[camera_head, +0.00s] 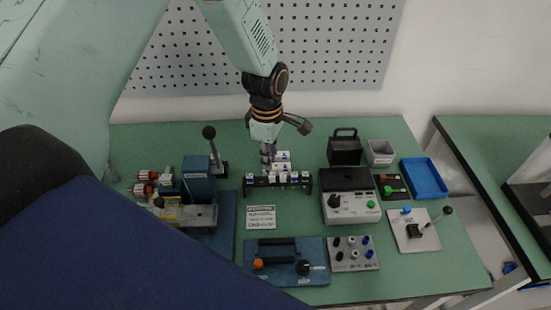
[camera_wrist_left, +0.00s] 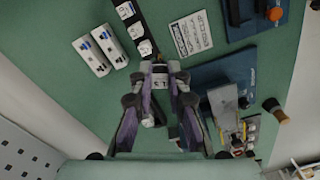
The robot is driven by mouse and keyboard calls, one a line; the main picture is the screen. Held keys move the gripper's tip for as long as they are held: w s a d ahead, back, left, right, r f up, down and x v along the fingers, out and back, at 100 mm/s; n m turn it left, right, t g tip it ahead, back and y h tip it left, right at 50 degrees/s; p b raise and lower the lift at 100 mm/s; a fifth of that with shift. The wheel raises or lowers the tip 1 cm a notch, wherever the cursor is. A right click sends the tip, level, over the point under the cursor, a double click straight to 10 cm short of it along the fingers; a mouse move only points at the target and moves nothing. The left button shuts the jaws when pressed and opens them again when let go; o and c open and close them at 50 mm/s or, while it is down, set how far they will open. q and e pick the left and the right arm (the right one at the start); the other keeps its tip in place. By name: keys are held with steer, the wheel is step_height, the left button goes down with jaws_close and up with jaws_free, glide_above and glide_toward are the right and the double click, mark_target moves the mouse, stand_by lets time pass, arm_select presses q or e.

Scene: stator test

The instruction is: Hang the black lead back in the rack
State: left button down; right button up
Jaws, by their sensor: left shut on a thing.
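The rack (camera_head: 262,182) is a dark bar with several white-labelled holders, at the middle of the bench. It shows in the wrist view (camera_wrist_left: 129,28) beyond the fingertips. My left gripper (camera_head: 268,155) points down at the rack's left part, just behind it. In the wrist view its fingers (camera_wrist_left: 160,78) are closed on a small piece with a white marked face (camera_wrist_left: 160,83), at the near end of the row of labels. I take this piece to be the black lead; most of it is hidden by the fingers. Whether it touches the rack I cannot tell.
Two white blocks (camera_wrist_left: 90,56) lie behind the rack. A lever press (camera_head: 197,188) stands to the left, a tester (camera_head: 350,207) to the right. A label card (camera_head: 261,217), a blue fixture (camera_head: 262,277) and a terminal board (camera_head: 353,263) lie in front. Green bench is bare around the card.

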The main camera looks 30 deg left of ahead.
arm_select(q)
steer(key=a+f+n+b, duration=0.1)
steer(key=n, duration=0.1)
steer(key=w+a+f+n+b, duration=0.1)
steer(key=a+f+n+b, duration=0.1)
steer(key=shift+w+f+n, duration=0.1)
steer(key=shift+f+n, duration=0.15)
steer(key=shift+n, duration=0.05)
steer(key=shift+s, duration=0.25)
stand_by(0.6)
steer(key=shift+w+f, duration=0.2)
steer(key=shift+w, duration=0.05)
steer(key=shift+s+d+p, duration=0.1)
steer(key=shift+s+p, duration=0.1)
steer(key=shift+p, duration=0.15)
